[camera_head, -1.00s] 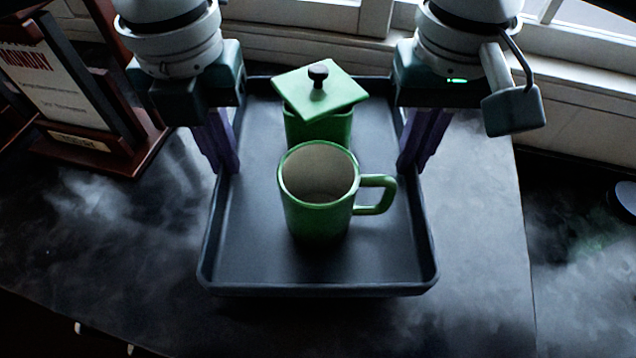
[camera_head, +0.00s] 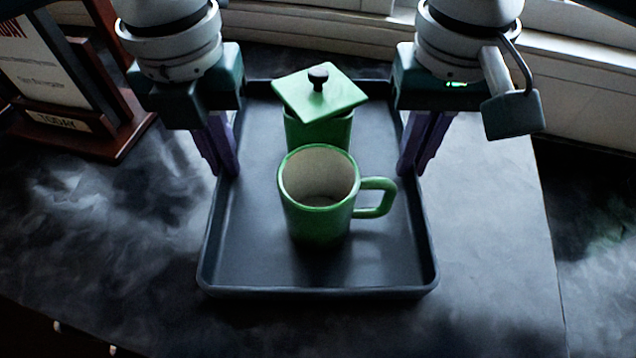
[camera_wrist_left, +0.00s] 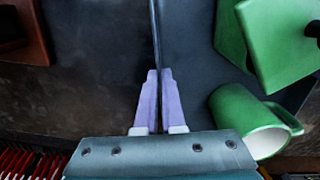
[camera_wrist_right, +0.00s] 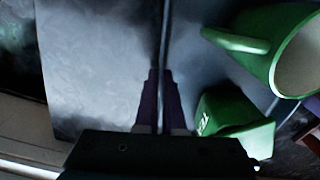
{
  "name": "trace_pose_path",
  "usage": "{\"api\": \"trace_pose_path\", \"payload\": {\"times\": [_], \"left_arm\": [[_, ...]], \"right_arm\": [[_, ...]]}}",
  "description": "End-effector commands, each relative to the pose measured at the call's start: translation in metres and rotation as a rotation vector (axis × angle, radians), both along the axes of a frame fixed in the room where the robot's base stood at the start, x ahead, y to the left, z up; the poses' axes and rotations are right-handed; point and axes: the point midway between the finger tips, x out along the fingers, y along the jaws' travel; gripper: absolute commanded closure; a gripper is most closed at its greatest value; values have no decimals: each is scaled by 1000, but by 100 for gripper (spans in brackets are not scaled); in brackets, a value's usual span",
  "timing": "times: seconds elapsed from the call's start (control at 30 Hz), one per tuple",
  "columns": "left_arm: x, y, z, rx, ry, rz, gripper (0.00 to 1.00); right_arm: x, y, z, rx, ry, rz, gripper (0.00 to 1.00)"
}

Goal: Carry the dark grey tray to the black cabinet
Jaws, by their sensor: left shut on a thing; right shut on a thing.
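The dark grey tray (camera_head: 250,268) is held level in the head view, with its long sides running away from me. My left gripper (camera_head: 222,155) is shut on its left rim, and the left wrist view (camera_wrist_left: 158,100) shows the fingers closed over the thin edge. My right gripper (camera_head: 414,155) is shut on the right rim, also seen in the right wrist view (camera_wrist_right: 160,100). A green mug (camera_head: 318,215) stands upright on the tray, its handle to the right. Behind it is a green lidded jar (camera_head: 325,130), its square lid (camera_head: 322,95) turned askew with a black knob. The black cabinet cannot be made out.
A marbled dark counter (camera_head: 490,250) lies below the tray, its right edge in view. A framed sign on a reddish-brown wooden stand (camera_head: 85,130) is at the left. A pale window ledge (camera_head: 370,45) runs along the back.

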Motion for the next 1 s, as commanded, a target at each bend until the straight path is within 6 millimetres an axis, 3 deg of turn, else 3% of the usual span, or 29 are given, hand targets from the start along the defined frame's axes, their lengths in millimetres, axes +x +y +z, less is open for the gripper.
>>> {"api": "trace_pose_path", "payload": {"times": [0.03, 0.3, 0.6, 0.77, 1.0], "left_arm": [[0, 1, -5, 3, 0, 1, 93], [0, 1, -1, 1, 0, 1, 64], [1, 0, 3, -1, -2, 0, 64], [1, 0, 27, -2, -5, -1, 64], [2, 0, 82, -1, -5, -1, 64]], "right_arm": [[0, -1, -5, -3, 0, -1, 93], [0, -1, -1, -2, 0, -1, 64], [0, 0, -1, 0, 0, 0, 64], [0, 0, -1, 0, 0, 0, 64], [0, 0, -1, 0, 0, 0, 64]]}}
